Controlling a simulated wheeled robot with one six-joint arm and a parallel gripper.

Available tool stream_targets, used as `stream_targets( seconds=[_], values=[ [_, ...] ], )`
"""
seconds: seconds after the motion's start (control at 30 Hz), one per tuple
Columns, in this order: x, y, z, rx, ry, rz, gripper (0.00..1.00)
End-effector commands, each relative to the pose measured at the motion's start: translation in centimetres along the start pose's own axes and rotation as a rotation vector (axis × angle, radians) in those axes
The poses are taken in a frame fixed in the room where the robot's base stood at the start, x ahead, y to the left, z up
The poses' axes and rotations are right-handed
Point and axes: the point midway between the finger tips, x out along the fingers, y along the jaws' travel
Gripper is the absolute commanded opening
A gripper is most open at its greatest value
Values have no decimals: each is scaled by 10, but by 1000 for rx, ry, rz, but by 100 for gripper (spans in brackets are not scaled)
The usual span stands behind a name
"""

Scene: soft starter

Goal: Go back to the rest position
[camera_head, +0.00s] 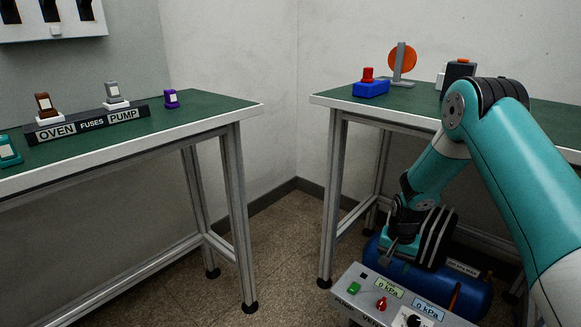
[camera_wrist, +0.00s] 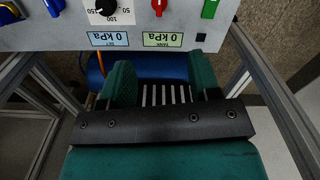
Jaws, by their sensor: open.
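My gripper (camera_head: 400,248) hangs low at the right in the head view, just above and behind the control panel (camera_head: 345,292). In the wrist view my gripper (camera_wrist: 165,82) shows two teal fingers spread apart with nothing between them. The panel (camera_wrist: 40,32) is upside down at the top of that view, with a black dial (camera_wrist: 103,8) and two displays that read 0 kPa. A blue tank (camera_head: 475,297) lies behind the panel, partly hidden by my gripper; it also shows beyond the fingers in the wrist view (camera_wrist: 150,67).
The right table (camera_head: 330,100) carries a blue box with a red button (camera_head: 370,88), an orange disc on a stand (camera_head: 402,60) and a dark box (camera_head: 460,70). The left table (camera_head: 200,115) holds fuses and a labelled rack (camera_head: 90,123). Floor (camera_head: 275,235) between the tables is clear.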

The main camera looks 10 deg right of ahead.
Motion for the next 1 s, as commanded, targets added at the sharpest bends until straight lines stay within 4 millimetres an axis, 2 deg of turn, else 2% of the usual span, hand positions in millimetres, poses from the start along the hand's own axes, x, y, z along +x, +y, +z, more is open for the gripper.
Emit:
stream_targets(
  seconds=[0.07,0.13,0.17,0.27,0.3,0.4,0.5,0.6,0.8,1.0],
  values=[
    [-15,-8,4,-29,3,-14,57],
    [-40,-22,15,-87,1,-37,57],
    [-54,-28,22,-119,2,-51,57],
    [-111,-53,57,-264,-2,-105,57],
    [-134,-61,76,-332,-5,-128,57],
    [-187,-73,128,-504,-13,-184,57],
    [-232,-74,184,-679,-16,-237,57],
    [-265,-65,236,-840,-19,-281,57],
    [-300,-38,311,-1085,-17,-342,57],
    [-315,-6,368,-1287,-11,-388,57]
  ],
)
